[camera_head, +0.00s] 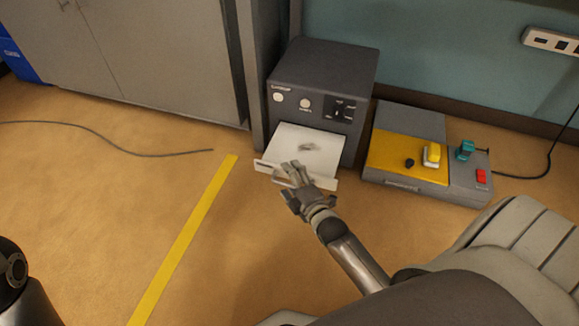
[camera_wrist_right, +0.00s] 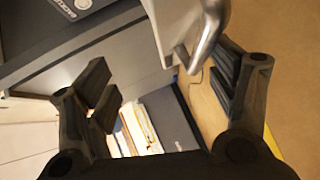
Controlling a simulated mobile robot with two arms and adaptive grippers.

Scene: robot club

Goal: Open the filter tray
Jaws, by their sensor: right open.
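The filter tray (camera_head: 300,148) is a white drawer with a dark smudge on its bed, standing out from the lower front of a dark grey machine (camera_head: 322,65). Its pale front panel (camera_head: 322,182) faces me. My right gripper (camera_head: 295,177) is at the panel, partly covering it. In the right wrist view the gripper (camera_wrist_right: 163,92) has its fingers wide apart, with the tray's metal handle (camera_wrist_right: 208,38) in the upper part of the gap, nearer the right finger. Whether a finger touches the handle I cannot tell. My left gripper is out of view.
A yellow and grey control box (camera_head: 400,180) with a red button sits close to the machine's right. A grey cabinet (camera_head: 150,60) stands at the left. A cable (camera_head: 120,148) and yellow tape (camera_head: 185,240) lie on the otherwise clear floor.

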